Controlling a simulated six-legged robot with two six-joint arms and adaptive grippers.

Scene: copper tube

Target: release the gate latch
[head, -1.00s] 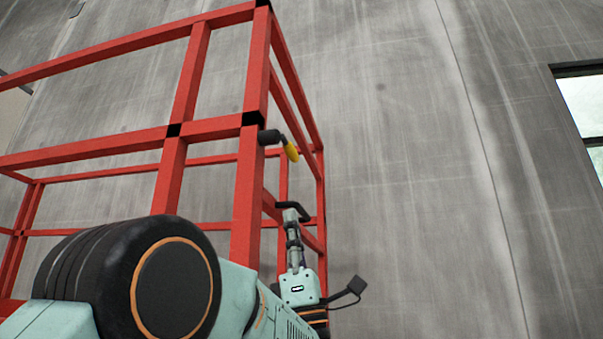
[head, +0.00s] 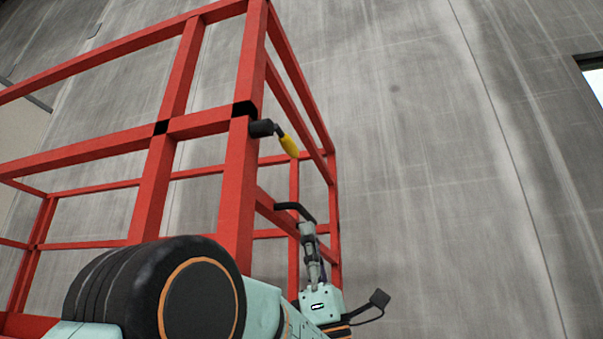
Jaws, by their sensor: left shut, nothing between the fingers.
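The gate latch is a black cylinder with a yellow-tipped lever (head: 288,146), fixed to the red corner post. Its lever slants down and to the right. My left gripper (head: 307,229) is below the latch and a little to its right in the picture, clear of the lever. Its fingers point up and are shut with nothing between them. My right gripper is out of view.
The red frame (head: 237,190) of posts and rails fills the left and middle, with open gaps between its bars. A grey concrete wall (head: 430,170) stands behind. The space to the right of the frame looks free. A window (head: 594,78) is at the right edge.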

